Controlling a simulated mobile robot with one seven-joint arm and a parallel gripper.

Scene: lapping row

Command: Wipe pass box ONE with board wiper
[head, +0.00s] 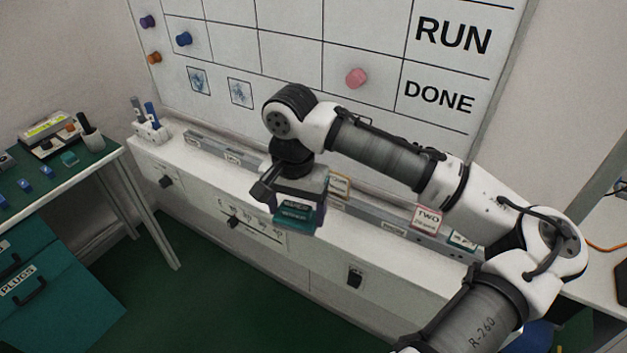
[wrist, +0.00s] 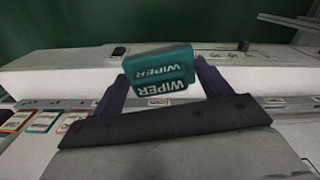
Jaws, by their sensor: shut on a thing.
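The teal board wiper (head: 296,217) is held in my gripper (head: 297,205), in front of the ledge below the whiteboard. The wrist view shows the wiper (wrist: 158,70), marked WIPER, between the two dark purple fingers of my gripper (wrist: 160,82). It is apart from the board. Two small outlined boxes with bluish smudges are low on the left of the whiteboard: a left box (head: 199,81) and a right box (head: 240,93). I cannot read any label that tells which is pass box ONE. My gripper is below and right of both.
A pen holder (head: 150,128) stands on the left of the ledge. A green-topped bench (head: 75,180) is at the left.

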